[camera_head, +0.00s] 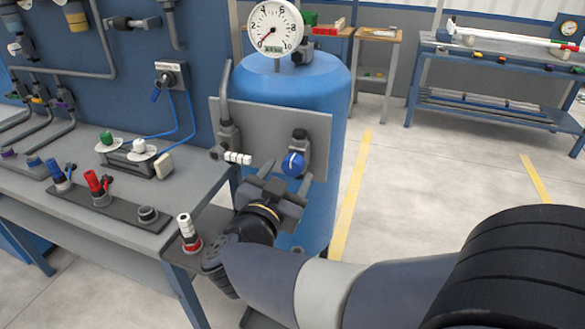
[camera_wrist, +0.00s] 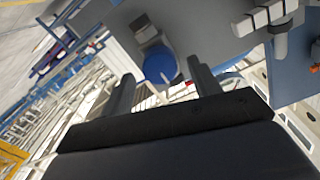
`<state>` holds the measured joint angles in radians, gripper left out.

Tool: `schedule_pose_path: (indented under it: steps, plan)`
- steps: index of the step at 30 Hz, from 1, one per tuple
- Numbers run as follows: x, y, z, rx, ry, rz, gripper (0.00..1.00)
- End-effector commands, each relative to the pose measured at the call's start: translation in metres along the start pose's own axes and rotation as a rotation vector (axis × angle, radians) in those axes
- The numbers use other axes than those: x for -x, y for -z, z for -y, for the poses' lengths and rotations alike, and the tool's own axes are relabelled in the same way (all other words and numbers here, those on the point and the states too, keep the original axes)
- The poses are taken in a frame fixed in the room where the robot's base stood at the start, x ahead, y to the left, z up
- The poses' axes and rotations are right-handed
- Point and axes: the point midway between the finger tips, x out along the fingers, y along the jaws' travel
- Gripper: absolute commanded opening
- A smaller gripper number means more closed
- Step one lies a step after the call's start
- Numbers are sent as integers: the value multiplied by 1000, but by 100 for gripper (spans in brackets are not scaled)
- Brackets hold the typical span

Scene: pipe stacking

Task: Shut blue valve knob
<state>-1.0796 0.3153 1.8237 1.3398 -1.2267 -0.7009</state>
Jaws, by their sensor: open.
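The blue valve knob (camera_head: 293,164) sits on the right side of a grey panel fixed to the front of the blue tank. A white line marks its face, running roughly upright in the head view. My gripper (camera_head: 278,187) is just below and slightly left of the knob. In the wrist view the knob (camera_wrist: 160,64) lies beyond the fingertips, roughly between my two open fingers (camera_wrist: 160,78). The fingers look empty and do not appear to be closed on the knob. The exact gap between the fingertips and the knob is hard to judge.
The grey panel (camera_head: 225,112) also carries a pipe with a white-ringed fitting (camera_head: 238,158) left of the knob. A round gauge (camera_head: 275,29) tops the blue tank (camera_head: 330,100). A workbench (camera_head: 60,235) with coloured connectors stands at left. Open floor lies to the right.

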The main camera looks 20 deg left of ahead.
Motion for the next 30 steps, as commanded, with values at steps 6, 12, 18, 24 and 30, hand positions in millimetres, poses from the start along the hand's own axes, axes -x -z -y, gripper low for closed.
schedule_pose_path:
  steps: [6,12,18,24,30]
  plan:
    - [-19,0,0,0,0,0,59]
    - [-22,0,0,0,1,0,59]
    - [-21,0,0,0,1,0,52]
    - [-21,0,0,0,1,0,36]
    - [-21,0,0,0,1,0,19]
